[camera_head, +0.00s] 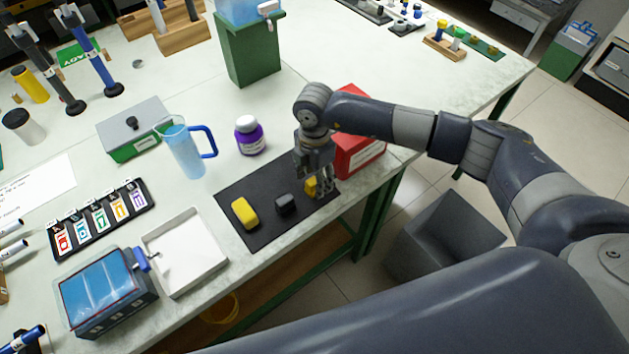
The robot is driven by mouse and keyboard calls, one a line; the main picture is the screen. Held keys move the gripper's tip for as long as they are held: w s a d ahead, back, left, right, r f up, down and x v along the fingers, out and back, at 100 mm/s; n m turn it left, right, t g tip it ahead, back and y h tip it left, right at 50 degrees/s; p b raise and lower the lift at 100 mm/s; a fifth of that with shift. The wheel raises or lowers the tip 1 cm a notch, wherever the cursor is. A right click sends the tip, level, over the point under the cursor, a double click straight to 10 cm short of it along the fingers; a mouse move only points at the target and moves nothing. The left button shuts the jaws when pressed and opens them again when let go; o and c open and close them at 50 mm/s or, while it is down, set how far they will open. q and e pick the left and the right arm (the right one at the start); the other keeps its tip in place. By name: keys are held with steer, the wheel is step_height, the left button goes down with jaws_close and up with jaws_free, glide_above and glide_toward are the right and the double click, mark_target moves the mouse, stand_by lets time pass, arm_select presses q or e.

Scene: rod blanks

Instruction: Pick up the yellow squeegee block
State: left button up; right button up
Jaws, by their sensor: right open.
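A yellow rounded block (244,213) lies on the left part of a black mat (254,236). A dark grey block (286,205) lies near the middle of the mat. A second yellow piece (310,186) is at the mat's right part, partly hidden by my right gripper. I cannot tell from shape alone which yellow piece is the squeegee block. My right gripper (323,184) is open and points down over the right end of the mat, close beside the second yellow piece. Whether it touches that piece is unclear. My left gripper is not in view.
A red box (360,155) stands close behind and right of my right gripper. A purple-and-white jar (249,136), a clear jug (185,150) and a white tray (184,252) stand left of it. The table's front edge runs just below the mat.

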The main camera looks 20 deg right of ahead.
steer(key=shift+f, duration=1.15)
steer(key=c, duration=1.1)
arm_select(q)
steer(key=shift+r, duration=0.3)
arm_select(e)
steer(key=shift+c, duration=0.2)
steer(key=shift+r, duration=0.1)
steer(key=shift+r+b, duration=0.3)
steer(key=shift+r, duration=0.15)
steer(key=shift+s+a+r+b, duration=0.1)
steer(key=shift+s+r+b, duration=0.1)
steer(key=shift+r+b, duration=0.7)
arm_select(q)
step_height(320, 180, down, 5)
steer(key=b, duration=0.2)
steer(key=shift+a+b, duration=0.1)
steer(key=shift+b, duration=0.25)
arm_select(e)
steer(key=s+a+r, duration=0.1)
steer(key=s+a, duration=0.1)
steer(key=s, duration=0.5)
steer(key=s+a+r, duration=0.1)
steer(key=s+a, duration=0.1)
steer(key=s, duration=0.6)
